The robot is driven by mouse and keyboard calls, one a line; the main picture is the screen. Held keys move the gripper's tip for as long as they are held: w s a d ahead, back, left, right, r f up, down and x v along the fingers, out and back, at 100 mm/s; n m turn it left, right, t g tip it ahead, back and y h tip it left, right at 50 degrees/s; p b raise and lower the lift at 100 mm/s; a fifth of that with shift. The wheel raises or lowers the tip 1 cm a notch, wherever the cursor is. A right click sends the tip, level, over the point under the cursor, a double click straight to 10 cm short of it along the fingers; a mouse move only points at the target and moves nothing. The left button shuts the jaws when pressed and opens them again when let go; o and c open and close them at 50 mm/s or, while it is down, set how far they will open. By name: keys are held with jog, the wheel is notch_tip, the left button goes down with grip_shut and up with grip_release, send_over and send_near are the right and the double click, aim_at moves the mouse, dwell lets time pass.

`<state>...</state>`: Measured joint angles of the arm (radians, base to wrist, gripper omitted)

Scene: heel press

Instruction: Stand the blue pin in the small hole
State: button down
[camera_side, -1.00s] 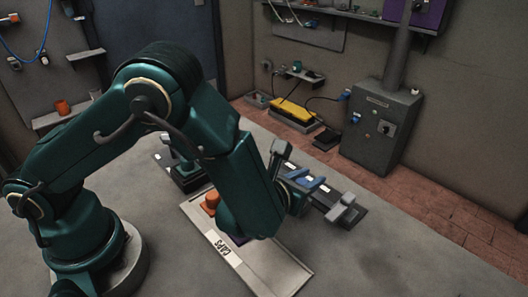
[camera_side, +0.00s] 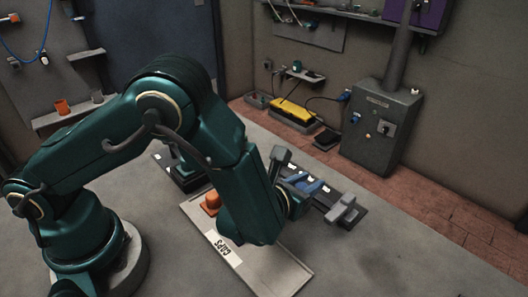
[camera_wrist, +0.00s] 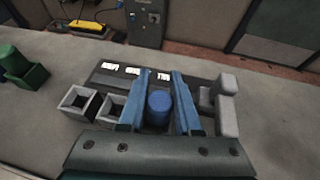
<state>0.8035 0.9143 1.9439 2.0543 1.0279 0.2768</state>
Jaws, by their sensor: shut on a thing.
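The blue pin (camera_wrist: 159,108) stands between the two blue fingers of my gripper (camera_wrist: 165,100) in the wrist view. My gripper is shut on it. In the side view, blue finger parts (camera_side: 308,186) show beside the dark plate, and my arm hides the pin. The dark plate (camera_wrist: 140,86) carries white labels. Two square grey sockets (camera_wrist: 78,102) (camera_wrist: 112,108) stand at its left in the wrist view. The fingers and pin cover what lies below them, so I cannot tell whether the pin is over or in the small hole.
Grey blocks (camera_wrist: 227,105) stand at the plate's right; one shows in the side view (camera_side: 345,209). A tray marked CAPS (camera_side: 285,277) holds an orange piece (camera_side: 211,201). A green block with a cylinder (camera_wrist: 22,70) stands left. The table's right side is clear.

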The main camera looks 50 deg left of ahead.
jog(key=shift+f, duration=0.1)
jog(key=c, duration=0.5)
grip_release()
jog(key=shift+v, duration=2.55)
